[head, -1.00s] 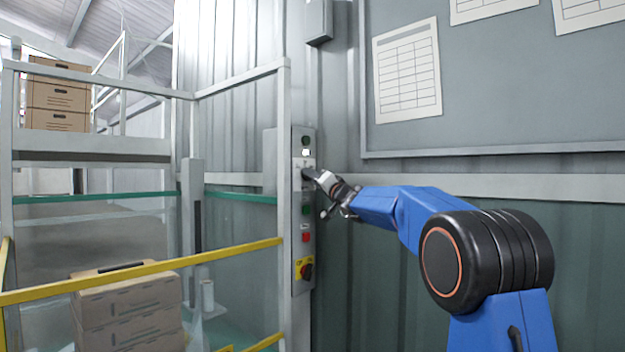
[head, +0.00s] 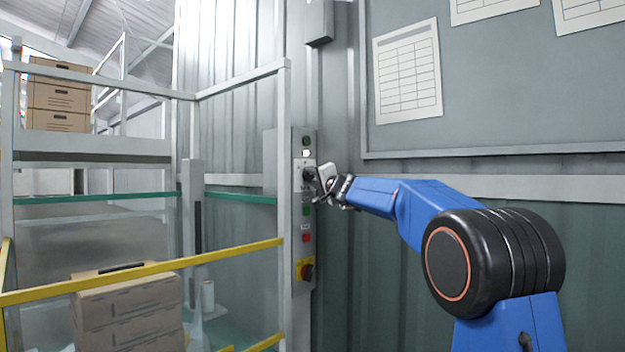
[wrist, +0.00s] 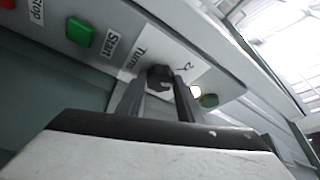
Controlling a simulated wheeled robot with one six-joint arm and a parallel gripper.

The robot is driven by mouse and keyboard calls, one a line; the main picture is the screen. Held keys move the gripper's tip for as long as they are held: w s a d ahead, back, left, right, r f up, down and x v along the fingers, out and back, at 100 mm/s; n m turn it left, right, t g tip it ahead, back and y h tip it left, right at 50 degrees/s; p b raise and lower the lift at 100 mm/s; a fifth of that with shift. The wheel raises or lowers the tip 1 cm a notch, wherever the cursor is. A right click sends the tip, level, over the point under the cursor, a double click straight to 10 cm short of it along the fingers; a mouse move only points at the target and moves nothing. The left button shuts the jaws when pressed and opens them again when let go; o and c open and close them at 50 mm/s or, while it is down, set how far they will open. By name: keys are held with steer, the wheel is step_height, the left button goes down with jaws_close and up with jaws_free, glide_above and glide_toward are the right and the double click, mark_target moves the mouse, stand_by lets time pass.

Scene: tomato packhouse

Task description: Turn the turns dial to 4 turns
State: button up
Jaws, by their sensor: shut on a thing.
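The turns dial (wrist: 160,76) is a dark knob on a white plate marked "Turns" in the wrist view, with a "2" printed near it. The dial also shows on the narrow grey control panel (head: 302,270) in the head view (head: 309,174). My gripper (wrist: 164,88) reaches the dial from the front, its two thin fingers shut on the knob, one on each side. The wrist is rolled, so the panel appears tilted in the wrist view. The dial's pointer and the other numbers cannot be made out.
Below the dial are a green Start button (wrist: 80,31), a red Stop button (head: 306,238) and a red knob on yellow (head: 306,271). A lit lamp (head: 306,153) sits above. A railing (head: 285,120) stands just left of the panel.

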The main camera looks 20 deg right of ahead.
steer(key=shift+r+m+g+h, duration=0.1)
steer(key=shift+m+g+h, duration=0.45)
steer(key=shift+m, duration=1.45)
steer(key=shift+r+m+g, duration=0.25)
steer(key=shift+m+g, duration=0.6)
steer(key=shift+m, duration=0.85)
steer(key=shift+w+d+r+m+g+y, duration=0.15)
steer(key=shift+m+g+y, duration=0.4)
steer(key=shift+m, duration=0.85)
steer(key=shift+s+r+m+g+y, duration=0.1)
steer(key=shift+r+m+g+y, duration=0.1)
steer(key=shift+m+g, duration=0.95)
steer(key=shift+m+t, duration=0.3)
steer(key=shift+m, duration=0.05)
steer(key=o, duration=1.1)
steer(key=shift+c, duration=0.2)
